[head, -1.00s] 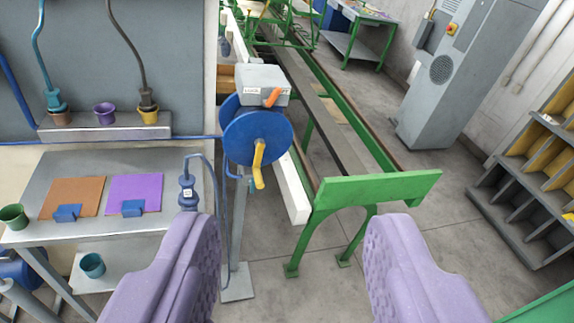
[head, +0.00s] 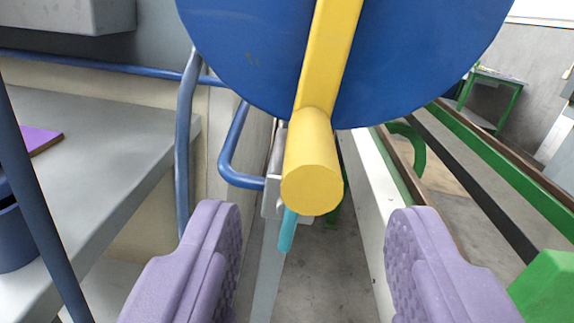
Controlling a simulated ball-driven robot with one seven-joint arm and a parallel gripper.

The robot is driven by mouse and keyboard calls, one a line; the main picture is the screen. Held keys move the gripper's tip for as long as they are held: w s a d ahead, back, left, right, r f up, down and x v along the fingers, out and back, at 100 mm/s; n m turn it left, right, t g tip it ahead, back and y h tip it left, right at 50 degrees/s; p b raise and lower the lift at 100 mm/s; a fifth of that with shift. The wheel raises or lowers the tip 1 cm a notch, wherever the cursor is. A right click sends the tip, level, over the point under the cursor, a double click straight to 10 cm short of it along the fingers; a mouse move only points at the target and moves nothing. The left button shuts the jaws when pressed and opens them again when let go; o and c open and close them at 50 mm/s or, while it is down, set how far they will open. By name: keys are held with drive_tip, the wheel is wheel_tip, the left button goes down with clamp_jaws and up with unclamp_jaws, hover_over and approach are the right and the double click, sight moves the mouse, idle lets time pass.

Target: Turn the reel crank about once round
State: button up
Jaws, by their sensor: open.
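The blue reel (head: 420,60) fills the top middle of the head view, close in front of me. Its yellow crank arm (head: 325,55) runs down across the disc, tilted slightly. The yellow crank handle (head: 312,178) sticks out towards me at the lower end of the arm. My gripper (head: 314,225) is open, with one lavender finger to the left of the handle and one to the right. Both fingertips are apart from the handle and appear a little below it. The reel's top is cut off by the frame.
A grey workbench (head: 105,140) lies at the left, with a purple sheet (head: 38,138) on it. A blue bent bar (head: 230,150) and a hose (head: 187,130) are left of the handle. A white beam (head: 375,220) and green rails (head: 505,160) run along the right.

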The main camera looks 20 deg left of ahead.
sight(309, 156)
drive_tip(key=b+x, duration=0.1)
drive_tip(key=x, duration=0.6)
drive_tip(key=shift+w+a+b, duration=0.15)
drive_tip(key=shift+w+b, duration=0.1)
drive_tip(key=shift+b, duration=0.15)
drive_tip(key=shift+c, duration=0.5)
clamp_jaws()
